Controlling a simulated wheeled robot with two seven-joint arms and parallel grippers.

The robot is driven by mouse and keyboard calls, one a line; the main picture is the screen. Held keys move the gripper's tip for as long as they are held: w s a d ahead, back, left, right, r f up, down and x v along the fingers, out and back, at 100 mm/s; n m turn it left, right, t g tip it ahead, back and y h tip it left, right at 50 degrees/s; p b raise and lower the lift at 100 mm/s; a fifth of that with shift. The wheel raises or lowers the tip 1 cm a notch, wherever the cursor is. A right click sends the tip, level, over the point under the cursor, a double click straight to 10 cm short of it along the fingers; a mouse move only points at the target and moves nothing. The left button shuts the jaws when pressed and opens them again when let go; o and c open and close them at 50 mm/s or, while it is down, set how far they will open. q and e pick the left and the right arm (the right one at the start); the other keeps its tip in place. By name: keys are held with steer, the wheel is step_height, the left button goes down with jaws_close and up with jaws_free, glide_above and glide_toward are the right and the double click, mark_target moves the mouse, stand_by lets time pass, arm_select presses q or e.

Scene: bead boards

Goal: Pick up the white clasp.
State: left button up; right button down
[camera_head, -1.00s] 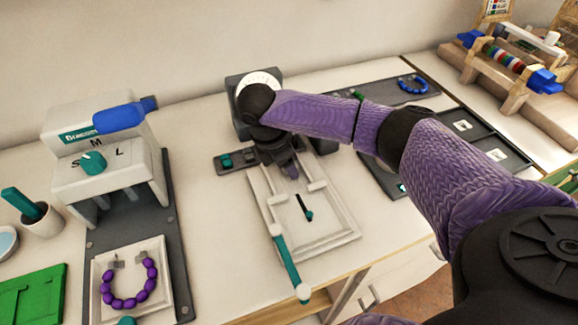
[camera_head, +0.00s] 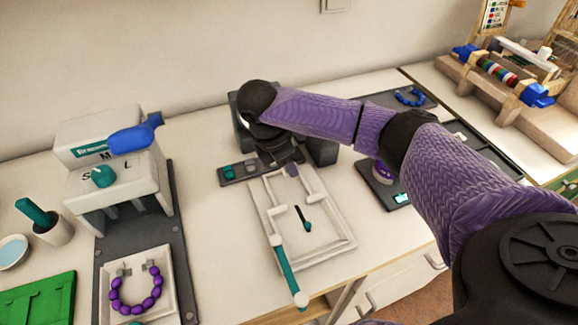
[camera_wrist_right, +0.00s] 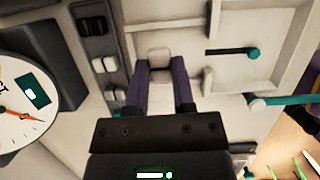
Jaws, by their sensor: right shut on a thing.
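The right gripper (camera_head: 291,170) is at the far-left end of the pale frame-like tray (camera_head: 341,243), beside the dark strip (camera_head: 231,181). Its purple fingers also show in the right wrist view (camera_wrist_right: 165,75), with a small white piece between their tips. This piece looks like the white clasp (camera_wrist_right: 159,55); it blends with the pale tray behind, so its outline is unclear. The gripper is shut on it. In the head view the clasp is hidden by the hand. The left gripper is in neither current view.
Several small pale pieces (camera_wrist_right: 110,64) sit on the dark strip. A dial (camera_wrist_right: 15,115) stands close to the hand. A teal-handled lever (camera_head: 284,266) lies along the tray. At left are a white press (camera_head: 115,185) and a purple bracelet (camera_head: 134,307); wooden racks stand far right.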

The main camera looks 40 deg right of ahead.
step_height(320, 180, up, 4)
steer(key=shift+f+p, duration=0.15)
steer(key=shift+p, duration=0.5)
steer(key=s+a+p, duration=0.1)
steer(key=s, duration=0.2)
steer(key=s+p, duration=0.2)
steer(key=s, duration=0.2)
steer(key=s+a+p, duration=0.1)
steer(key=s, duration=0.2)
steer(key=shift+s+a, duration=0.3)
steer(key=shift+s, duration=0.1)
arm_select(q)
steer(key=w+d+r+t+p, duration=0.1)
steer(key=w+d+r+p, duration=0.1)
steer(key=r, duration=0.6)
steer(key=shift+w+d+h, duration=0.3)
steer(key=shift+w+d, duration=0.25)
steer(key=shift+w, duration=0.3)
arm_select(e)
steer(key=s+a, duration=0.2)
steer(key=s, duration=0.6)
steer(key=shift+s+f, duration=0.15)
steer(key=shift+f, duration=0.2)
arm_select(q)
steer(key=shift+a, duration=0.1)
